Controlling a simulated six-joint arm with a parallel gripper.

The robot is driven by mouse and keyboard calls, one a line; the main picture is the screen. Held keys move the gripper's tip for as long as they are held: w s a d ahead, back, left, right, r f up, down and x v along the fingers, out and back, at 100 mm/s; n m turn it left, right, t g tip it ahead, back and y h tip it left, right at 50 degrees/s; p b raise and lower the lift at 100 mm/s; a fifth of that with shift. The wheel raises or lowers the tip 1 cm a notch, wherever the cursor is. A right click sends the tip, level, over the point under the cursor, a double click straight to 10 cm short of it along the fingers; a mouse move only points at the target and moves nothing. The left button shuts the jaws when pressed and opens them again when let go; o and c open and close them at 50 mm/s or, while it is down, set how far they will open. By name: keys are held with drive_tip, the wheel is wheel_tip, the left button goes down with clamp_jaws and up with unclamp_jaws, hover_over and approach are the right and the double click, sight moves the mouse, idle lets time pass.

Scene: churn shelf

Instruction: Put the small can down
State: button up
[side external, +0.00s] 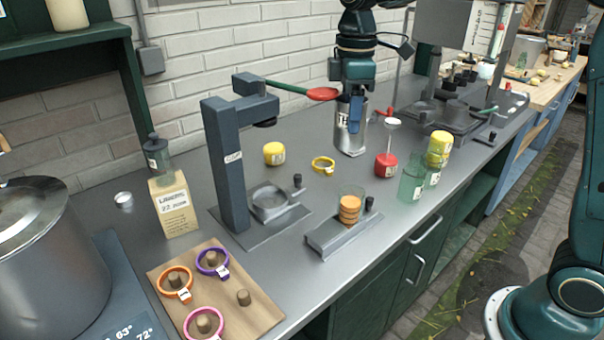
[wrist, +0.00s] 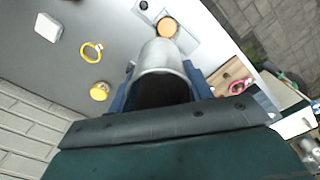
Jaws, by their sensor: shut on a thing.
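My gripper (side external: 353,112) points down, its blue fingers shut around a silver can (side external: 350,139) with a white label. The can hangs over the back part of the grey counter, its bottom close to the surface; I cannot tell whether it touches. In the wrist view the can (wrist: 160,58) is between the blue fingers (wrist: 161,88), its dark open end facing the camera.
A yellow jar (side external: 274,153) stands farther left. A green glass jar (side external: 411,181) and stacked yellow cans (side external: 438,149) stand near the front right. A dark press (side external: 228,165) with a red-tipped lever and a small stand (side external: 343,232) holding an orange-filled glass are left and in front.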

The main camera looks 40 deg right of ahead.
drive_tip(key=w+d+n, duration=0.1)
drive_tip(key=n, duration=0.1)
drive_tip(key=w+d+n, duration=0.1)
drive_tip(key=w+n, duration=0.1)
drive_tip(key=w+d+n, duration=0.1)
drive_tip(key=n, duration=0.1)
drive_tip(key=shift+w+d+n, duration=0.25)
drive_tip(key=shift+d+n, duration=0.05)
drive_tip(key=shift+n, duration=0.1)
drive_tip(key=w+d+n, duration=0.2)
drive_tip(key=n, duration=0.1)
drive_tip(key=w+d+n, duration=0.1)
drive_tip(key=n, duration=0.1)
drive_tip(key=shift+d+f, duration=0.1)
drive_tip(key=shift+f, duration=0.15)
drive_tip(key=shift+f, duration=0.1)
wheel_tip(320, 180, down, 20)
drive_tip(key=shift+r, duration=0.1)
idle(0.8)
drive_tip(key=o, duration=1)
drive_tip(key=shift+f, duration=0.2)
